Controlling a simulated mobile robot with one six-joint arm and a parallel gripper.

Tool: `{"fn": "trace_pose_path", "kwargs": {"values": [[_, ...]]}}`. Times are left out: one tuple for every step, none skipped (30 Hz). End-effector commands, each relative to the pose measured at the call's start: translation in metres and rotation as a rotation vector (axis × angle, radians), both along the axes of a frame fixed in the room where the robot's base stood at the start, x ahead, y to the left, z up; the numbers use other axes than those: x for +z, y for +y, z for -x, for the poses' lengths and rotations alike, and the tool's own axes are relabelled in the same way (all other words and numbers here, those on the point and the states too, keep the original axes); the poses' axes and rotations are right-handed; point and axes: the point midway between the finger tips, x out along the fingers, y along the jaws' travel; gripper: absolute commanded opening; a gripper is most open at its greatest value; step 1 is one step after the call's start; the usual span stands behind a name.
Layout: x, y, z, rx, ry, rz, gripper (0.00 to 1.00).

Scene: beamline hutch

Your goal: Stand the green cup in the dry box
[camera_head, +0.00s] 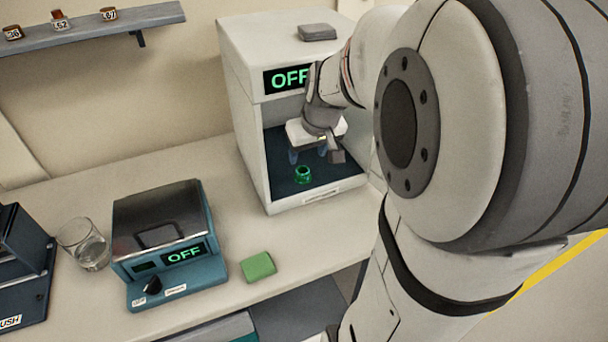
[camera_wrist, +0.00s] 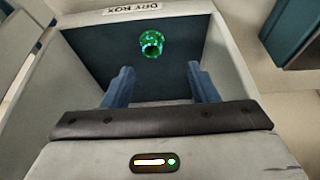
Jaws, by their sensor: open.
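The green cup (camera_head: 303,174) stands on the dark floor of the dry box (camera_head: 245,140), near its open front. It also shows in the wrist view (camera_wrist: 151,43), inside the box close to the edge with the DRY BOX label, and it looks upright. My gripper (camera_head: 308,156) reaches into the box opening. In the wrist view its two blue fingers (camera_wrist: 161,80) are spread apart with nothing between them. The cup lies beyond the fingertips, apart from them. The box display reads OFF.
Left of the dry box stands a teal device (camera_head: 165,235) with a dark lid and an OFF display. A glass beaker (camera_head: 84,244) and a dark machine (camera_head: 22,265) are further left. A green block (camera_head: 258,266) lies near the bench edge. A shelf (camera_head: 90,28) holds small labelled jars.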

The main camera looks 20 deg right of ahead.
Motion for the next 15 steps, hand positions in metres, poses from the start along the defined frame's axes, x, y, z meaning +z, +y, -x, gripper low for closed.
{"fn": "trace_pose_path", "kwargs": {"values": [[0.004,0.015,0.014,0.011,0.007,-0.002,0.53],[0.006,0.024,0.024,0.013,0.017,-0.003,0.53],[0.007,0.036,0.039,0.017,0.03,-0.006,0.53],[0.008,0.044,0.051,0.019,0.042,-0.007,0.53],[0.008,0.052,0.064,0.019,0.053,-0.008,0.53],[0.007,0.061,0.079,0.018,0.067,-0.007,0.53],[0.007,0.067,0.091,0.018,0.078,-0.007,0.53],[0.006,0.072,0.101,0.017,0.087,-0.004,0.53],[0.005,0.077,0.115,0.014,0.099,-0.002,0.53],[0.004,0.081,0.123,0.013,0.106,0.0,0.53],[0.003,0.083,0.131,0.01,0.113,0.003,0.53],[0.001,0.085,0.139,0.008,0.12,0.005,0.53],[0.0,0.089,0.144,0.005,0.125,0.006,0.53],[0.0,0.09,0.148,0.003,0.128,0.008,0.53],[-0.001,0.091,0.151,0.003,0.132,0.01,0.53]]}}
